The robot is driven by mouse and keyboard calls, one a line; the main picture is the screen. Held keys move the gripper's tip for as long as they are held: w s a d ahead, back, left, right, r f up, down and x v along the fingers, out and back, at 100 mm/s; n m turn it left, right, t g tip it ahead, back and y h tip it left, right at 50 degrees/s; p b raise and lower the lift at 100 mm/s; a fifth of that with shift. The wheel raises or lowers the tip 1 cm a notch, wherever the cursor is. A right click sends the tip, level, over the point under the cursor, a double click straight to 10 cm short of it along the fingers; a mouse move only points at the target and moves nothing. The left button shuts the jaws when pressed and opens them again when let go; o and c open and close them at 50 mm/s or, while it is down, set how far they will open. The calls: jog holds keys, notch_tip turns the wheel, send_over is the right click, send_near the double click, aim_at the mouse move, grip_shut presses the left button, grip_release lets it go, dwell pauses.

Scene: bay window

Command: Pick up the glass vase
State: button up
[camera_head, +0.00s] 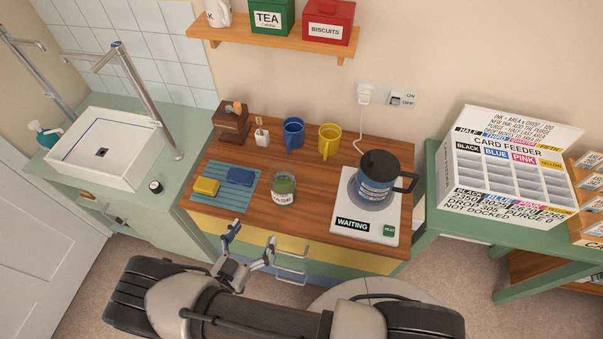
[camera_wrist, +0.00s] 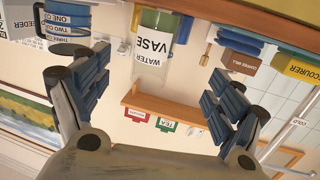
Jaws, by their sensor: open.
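The glass vase (camera_head: 283,188) stands upright near the front edge of the wooden counter top, with green contents and a white label. In the wrist view the vase (camera_wrist: 152,42) appears upside down, its label reading "WATER VASE", in the space between my fingers. My gripper (camera_head: 252,238) is open and empty. In the head view it is in front of the counter, just below and left of the vase in the picture, apart from it. Its two blue-padded fingers are spread wide in the wrist view (camera_wrist: 157,70).
Left of the vase, yellow (camera_head: 206,186) and blue (camera_head: 240,177) sponges lie on a ribbed mat (camera_head: 224,203). Right is a dark-lidded kettle (camera_head: 375,185) on a white base (camera_head: 385,228). A wall shelf (camera_head: 270,45) hangs above.

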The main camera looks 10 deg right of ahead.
aim_at(278, 200)
jog(key=b+x, duration=0.1)
jog(key=x, duration=1)
jog(key=shift+d+b, duration=0.4)
jog(key=shift+b+x, duration=0.8)
jog(key=shift+x, duration=2.1)
jog(key=shift+r, duration=0.15)
jog(key=shift+c, duration=0.2)
jog(key=c, duration=0.8)
